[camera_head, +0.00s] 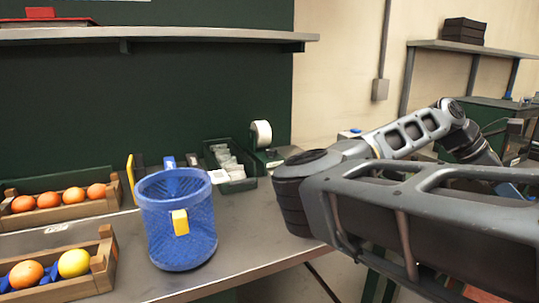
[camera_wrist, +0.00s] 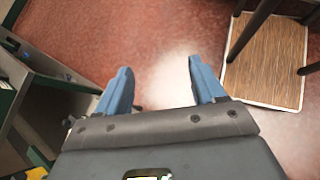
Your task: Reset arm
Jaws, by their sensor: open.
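My gripper (camera_wrist: 160,80) is open and empty in the wrist view, its two blue fingers apart above the reddish floor. In the head view my arm reaches across the right side, away from the crates; its gripper end cannot be made out clearly there. A blue basket (camera_head: 180,232) with a yellow clip stands upright on the metal table (camera_head: 250,250). A wooden crate (camera_head: 75,208) at the left back holds several oranges (camera_head: 74,194). A nearer wooden crate (camera_head: 70,291) holds an orange fruit (camera_head: 26,274) and a yellow fruit (camera_head: 74,263) beside blue material.
A green bin (camera_head: 234,185) with small packets and a tape roll (camera_head: 262,134) stand at the table's back. A shelf (camera_head: 150,34) hangs above. In the wrist view, a wood-patterned board (camera_wrist: 266,62) with dark legs over it lies at right.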

